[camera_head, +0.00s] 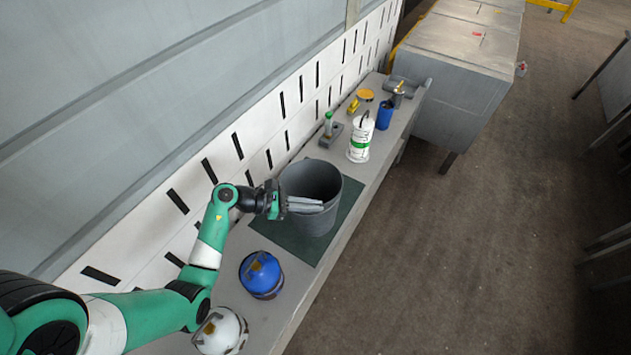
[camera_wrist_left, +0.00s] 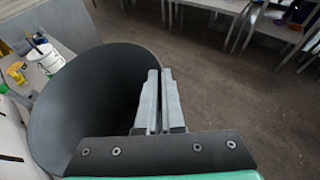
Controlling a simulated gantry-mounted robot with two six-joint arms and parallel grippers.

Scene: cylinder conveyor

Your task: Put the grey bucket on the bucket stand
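The grey bucket (camera_head: 316,218) is upright over a dark green mat (camera_head: 285,235) on the long bench, open end up. In the left wrist view the bucket (camera_wrist_left: 95,95) fills the left half, and its dark inside shows. My left gripper (camera_head: 318,205) lies at the bucket's near rim. Its two fingers (camera_wrist_left: 158,90) are close together, and the bucket's rim runs in between them, so it looks shut on the wall. I cannot tell whether the bucket touches the mat. No separate bucket stand can be made out. My right gripper is not in view.
Beyond the bucket are a white-green container (camera_head: 359,139), a blue cup (camera_head: 385,114) and a green-handled tool (camera_head: 329,128). A slotted white wall panel (camera_head: 238,146) borders the bench.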

